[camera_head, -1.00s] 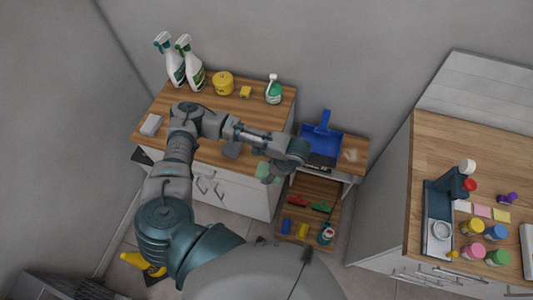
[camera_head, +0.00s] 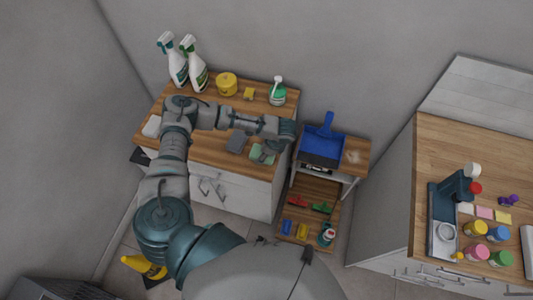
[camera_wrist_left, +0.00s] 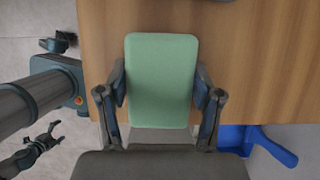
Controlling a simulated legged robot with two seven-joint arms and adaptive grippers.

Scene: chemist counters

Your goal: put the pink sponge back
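My left gripper (camera_head: 267,150) is over the front right of the left wooden counter. In the wrist view my left gripper (camera_wrist_left: 161,100) has one finger against each side of a green sponge (camera_wrist_left: 162,70), which also shows in the head view (camera_head: 259,155). A small flat pink piece (camera_head: 484,212) lies on the right counter, between a white and a yellow one. I cannot tell if it is a sponge. A claw-like shape at the wrist view's lower left may be my right gripper (camera_wrist_left: 38,146); its opening is unclear.
A blue dustpan (camera_head: 322,147) rests on the small cart, with brushes and bottles below. Coloured jars crowd the right counter.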

